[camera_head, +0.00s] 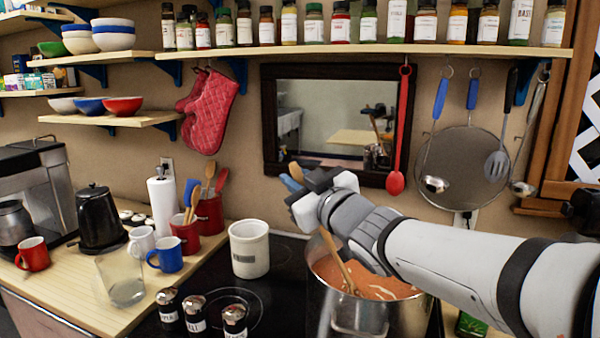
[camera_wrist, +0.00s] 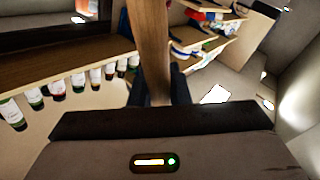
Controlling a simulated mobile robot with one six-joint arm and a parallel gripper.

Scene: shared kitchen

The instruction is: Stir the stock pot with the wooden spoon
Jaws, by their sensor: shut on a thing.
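The stock pot (camera_head: 360,318) is a large steel pot on the dark stovetop, holding orange-red soup (camera_head: 385,286). The wooden spoon (camera_head: 337,258) slants down from my gripper (camera_head: 312,186) into the soup, its lower end in the pot. My gripper is above the pot's left side, shut on the spoon's handle. The spoon's bowl is hidden by the soup. In the wrist view the handle (camera_wrist: 149,45) runs up from between the dark fingers (camera_wrist: 160,92).
A white crock (camera_head: 249,250) stands left of the pot. Shakers (camera_head: 195,313) stand at the front left. Red containers (camera_head: 208,214) hold utensils. Ladles, a strainer (camera_head: 470,165) and a red spoon (camera_head: 396,182) hang on the wall behind, under a jar shelf (camera_head: 370,50).

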